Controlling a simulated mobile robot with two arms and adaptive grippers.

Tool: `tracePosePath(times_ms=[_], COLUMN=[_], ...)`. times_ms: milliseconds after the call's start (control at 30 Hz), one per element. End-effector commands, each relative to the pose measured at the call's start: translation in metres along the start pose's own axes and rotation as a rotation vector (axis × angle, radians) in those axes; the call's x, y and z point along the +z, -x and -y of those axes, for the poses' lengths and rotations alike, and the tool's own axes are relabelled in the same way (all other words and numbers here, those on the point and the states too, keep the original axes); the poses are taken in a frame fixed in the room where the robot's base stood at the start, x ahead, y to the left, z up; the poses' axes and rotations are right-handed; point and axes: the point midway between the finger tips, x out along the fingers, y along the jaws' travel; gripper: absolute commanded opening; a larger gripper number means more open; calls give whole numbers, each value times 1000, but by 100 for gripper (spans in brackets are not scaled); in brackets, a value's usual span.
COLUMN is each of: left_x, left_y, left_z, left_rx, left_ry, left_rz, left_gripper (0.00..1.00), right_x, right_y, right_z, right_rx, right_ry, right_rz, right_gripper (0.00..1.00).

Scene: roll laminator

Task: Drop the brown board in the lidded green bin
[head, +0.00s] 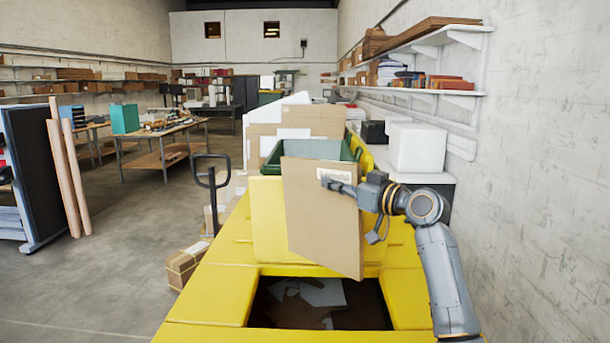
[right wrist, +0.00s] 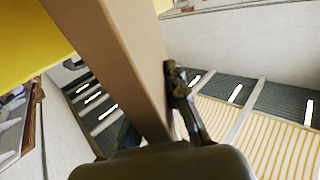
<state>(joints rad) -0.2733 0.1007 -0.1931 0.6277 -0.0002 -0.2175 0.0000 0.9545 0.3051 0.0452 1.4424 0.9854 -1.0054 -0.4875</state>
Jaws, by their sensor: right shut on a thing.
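The brown board (head: 318,225) is a large flat cardboard sheet, held upright and slightly tilted. My right gripper (head: 335,186) is shut on its upper right part. In the right wrist view the board (right wrist: 115,60) runs up from the dark gripper (right wrist: 172,100), with one finger against its side. A green bin (head: 352,148) stands behind the board; its inside shows above the board's top edge, and its lower part is hidden. Whether its lid is open I cannot tell for certain. My left gripper is not in view.
A yellow structure (head: 215,290) fills the front, with a dark opening (head: 310,318) holding scraps below the board. A yellow panel (head: 268,220) stands behind the board. White boxes (head: 417,147) and a wall shelf (head: 440,92) are at right. Open floor (head: 110,270) lies left, with a carton (head: 186,264).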

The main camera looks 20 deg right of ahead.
Motion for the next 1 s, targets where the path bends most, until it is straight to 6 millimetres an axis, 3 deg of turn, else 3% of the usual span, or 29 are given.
tracePosePath(times_ms=[300, 467, 700, 833, 1000], left_x=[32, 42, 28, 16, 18], left_y=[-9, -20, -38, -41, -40], left_z=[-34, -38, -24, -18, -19], left_rx=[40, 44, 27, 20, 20], left_ry=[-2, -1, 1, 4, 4], left_rz=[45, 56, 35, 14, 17], left_gripper=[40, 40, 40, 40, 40], right_x=[16, 37, 64, 69, 69], right_y=[0, 0, 0, 0, 0], right_z=[0, 0, 0, 0, 0], right_rx=[1, 1, 1, 2, 2], right_ry=[-1, -1, -1, 0, 0], right_rz=[-2, -1, -2, -3, -3], right_gripper=[0, 0, 0, 0, 0])
